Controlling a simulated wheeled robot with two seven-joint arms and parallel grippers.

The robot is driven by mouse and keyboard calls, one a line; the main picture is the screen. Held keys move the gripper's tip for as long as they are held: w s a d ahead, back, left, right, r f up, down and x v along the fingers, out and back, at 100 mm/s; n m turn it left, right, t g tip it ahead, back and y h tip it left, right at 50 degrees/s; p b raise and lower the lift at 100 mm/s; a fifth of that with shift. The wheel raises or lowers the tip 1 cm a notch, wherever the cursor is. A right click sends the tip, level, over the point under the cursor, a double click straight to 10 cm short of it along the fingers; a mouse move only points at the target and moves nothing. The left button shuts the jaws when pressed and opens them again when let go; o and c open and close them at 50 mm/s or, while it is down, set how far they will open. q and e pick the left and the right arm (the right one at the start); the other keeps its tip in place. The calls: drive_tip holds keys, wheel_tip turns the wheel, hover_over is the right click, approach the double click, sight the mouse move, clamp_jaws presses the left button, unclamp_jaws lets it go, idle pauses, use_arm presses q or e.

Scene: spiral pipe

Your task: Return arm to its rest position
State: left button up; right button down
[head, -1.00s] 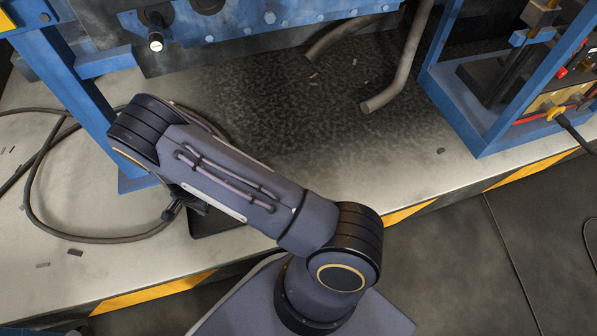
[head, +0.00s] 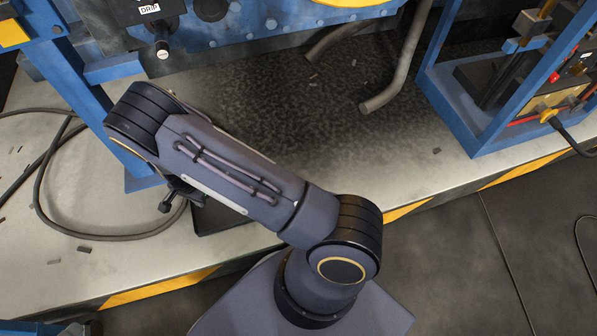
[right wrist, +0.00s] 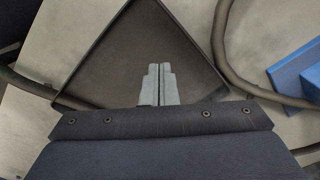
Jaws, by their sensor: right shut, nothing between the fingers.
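My right arm (head: 225,170) reaches from the lower middle of the head view up and left over the bench. In the head view its gripper is mostly hidden beneath the arm; only dark parts (head: 183,192) show below it. In the right wrist view my right gripper (right wrist: 158,68) is shut, its two grey fingers together with nothing between them. The fingers are above a shallow dark tray (right wrist: 105,60) with a raised rim. A corner of the tray also shows in the head view (head: 235,220), partly hidden by my arm. My left gripper is not in view.
A blue frame post (head: 85,100) stands left of my arm. A dark cable (head: 40,190) loops on the bench. Grey pipes (head: 397,80) hang at the back. A blue cage (head: 470,120) with a meter stands at the right. The bench edge has yellow and black stripes (head: 170,287).

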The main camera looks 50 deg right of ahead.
idle(0.4)
drive_tip(key=s+d+r+n+t+y, duration=0.1)
drive_tip(key=s+d+r+n+y, duration=0.2)
drive_tip(key=r, duration=1.1)
drive_tip(key=s+d+r+n+t+y, duration=0.1)
drive_tip(key=s+d+r+y, duration=0.2)
drive_tip(key=r, duration=1.1)
drive_tip(key=s+d+r+n+t+h, duration=0.15)
drive_tip(key=s+r+n, duration=0.25)
drive_tip(key=s, duration=0.5)
drive_tip(key=s+d+r+n+t+h, duration=0.1)
drive_tip(key=s+d+r+n+t, duration=0.2)
drive_tip(key=s, duration=0.7)
wheel_tip(320, 180, up, 33)
drive_tip(key=p, duration=3.2)
drive_tip(key=shift+a+r+n+g+p, duration=0.15)
drive_tip(key=shift+n+g+p, duration=0.2)
drive_tip(key=shift+g, duration=0.1)
